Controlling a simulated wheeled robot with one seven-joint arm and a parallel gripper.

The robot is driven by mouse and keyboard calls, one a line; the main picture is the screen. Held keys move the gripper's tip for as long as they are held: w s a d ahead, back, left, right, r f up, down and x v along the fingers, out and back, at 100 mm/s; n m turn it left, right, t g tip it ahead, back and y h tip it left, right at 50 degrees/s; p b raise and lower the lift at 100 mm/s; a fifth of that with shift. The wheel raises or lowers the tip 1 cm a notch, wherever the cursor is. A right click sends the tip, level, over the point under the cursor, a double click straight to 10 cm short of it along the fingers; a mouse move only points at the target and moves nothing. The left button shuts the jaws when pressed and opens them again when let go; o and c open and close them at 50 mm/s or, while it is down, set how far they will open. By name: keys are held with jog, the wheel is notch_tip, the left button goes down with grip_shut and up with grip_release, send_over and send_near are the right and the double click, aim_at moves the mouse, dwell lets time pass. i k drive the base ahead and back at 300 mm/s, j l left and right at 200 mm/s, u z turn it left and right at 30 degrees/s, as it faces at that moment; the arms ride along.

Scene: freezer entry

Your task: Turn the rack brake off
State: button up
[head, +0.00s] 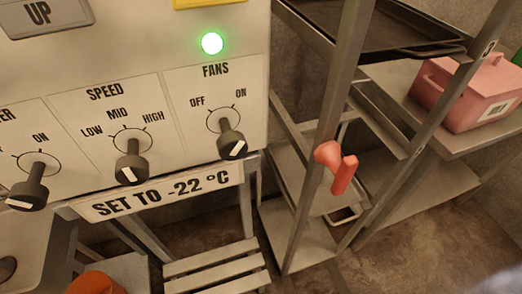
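A red lever handle (343,174) is mounted on the front post of a grey metal rack (305,205), right of the control panel. Its rounded hub (327,154) sits against the post, and its grip points down and slightly right. No label shows beside it, so I cannot tell which position is off. My gripper is not in view.
A control panel (150,60) with several black knobs and a lit green lamp (212,43) stands left of the rack. A dark tray (380,28) lies on the rack's upper shelf. A pink lidded box (468,92) is at right. A slatted stool (215,268) stands below the panel.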

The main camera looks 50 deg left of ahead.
aim_at(328, 154)
jog(key=i+j+u, duration=0.1)
jog(key=u, duration=0.3)
jog(key=i+j+u, duration=0.1)
jog(key=u, duration=0.3)
jog(key=i+u, duration=0.2)
jog(key=u, duration=0.2)
jog(key=k+j+z, duration=0.1)
jog(key=k+z, duration=0.2)
jog(key=k, duration=0.35)
jog(key=k+j+z, duration=0.1)
jog(key=k+z, duration=0.35)
jog(key=i, duration=0.05)
